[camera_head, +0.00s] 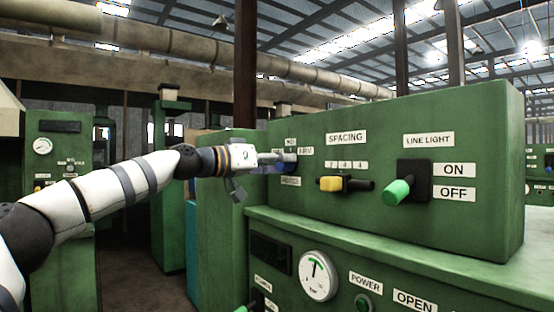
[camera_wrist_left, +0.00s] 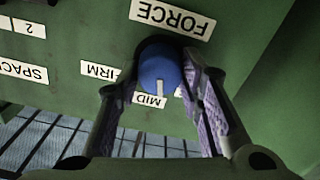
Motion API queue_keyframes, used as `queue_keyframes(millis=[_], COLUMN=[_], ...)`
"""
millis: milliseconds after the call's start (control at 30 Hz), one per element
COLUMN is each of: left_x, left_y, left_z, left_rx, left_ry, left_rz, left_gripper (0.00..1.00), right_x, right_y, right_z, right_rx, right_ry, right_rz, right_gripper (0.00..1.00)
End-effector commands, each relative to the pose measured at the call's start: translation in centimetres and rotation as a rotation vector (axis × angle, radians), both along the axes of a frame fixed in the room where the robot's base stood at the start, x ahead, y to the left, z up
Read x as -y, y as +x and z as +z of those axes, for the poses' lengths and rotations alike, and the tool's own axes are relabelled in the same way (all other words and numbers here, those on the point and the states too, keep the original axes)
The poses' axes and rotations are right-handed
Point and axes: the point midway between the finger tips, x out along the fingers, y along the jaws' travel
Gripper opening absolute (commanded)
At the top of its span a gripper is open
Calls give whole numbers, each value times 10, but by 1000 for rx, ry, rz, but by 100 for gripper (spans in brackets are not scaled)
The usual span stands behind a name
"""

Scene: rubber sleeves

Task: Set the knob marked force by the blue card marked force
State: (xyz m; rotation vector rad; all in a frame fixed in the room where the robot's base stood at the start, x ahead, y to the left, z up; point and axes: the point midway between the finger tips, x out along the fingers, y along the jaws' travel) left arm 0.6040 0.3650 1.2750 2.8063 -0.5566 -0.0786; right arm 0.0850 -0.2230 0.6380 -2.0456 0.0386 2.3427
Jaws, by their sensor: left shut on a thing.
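The blue round force knob (camera_wrist_left: 158,72) sits on the green panel, beside a white plate marked FORCE (camera_wrist_left: 172,18), upside down in the left wrist view. Its white pointer line is towards the MID label (camera_wrist_left: 150,101). A label ending in IRM (camera_wrist_left: 99,70) shows to the left; another label is mostly hidden behind a finger. My left gripper (camera_head: 286,159) reaches the panel from the left in the head view and is shut around the knob, one finger on each side. I cannot make out a blue card marked force. My right gripper is not in view.
On the same panel are a yellow SPACING knob (camera_head: 332,184) and a green LINE LIGHT lever (camera_head: 397,191), which sticks out. Below is a ledge (camera_head: 400,255) over a panel with a round gauge (camera_head: 318,275) and POWER and OPEN labels. The space before the panel is free.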

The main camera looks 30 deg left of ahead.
Motion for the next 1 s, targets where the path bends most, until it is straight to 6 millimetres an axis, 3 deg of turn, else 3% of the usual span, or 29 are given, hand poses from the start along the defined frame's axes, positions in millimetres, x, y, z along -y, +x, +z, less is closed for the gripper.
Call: queue_keyframes(millis=[500, 1000], left_x=[-1, -1], left_y=[1, 1], left_z=[-2, -3], left_rx=[-163, -231], left_ry=[-389, -549], left_rz=[-1, -2], left_gripper=[6, 6], right_x=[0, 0], right_y=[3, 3], right_z=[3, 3], right_rx=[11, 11], right_ry=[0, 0], right_rz=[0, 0], right_gripper=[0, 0])
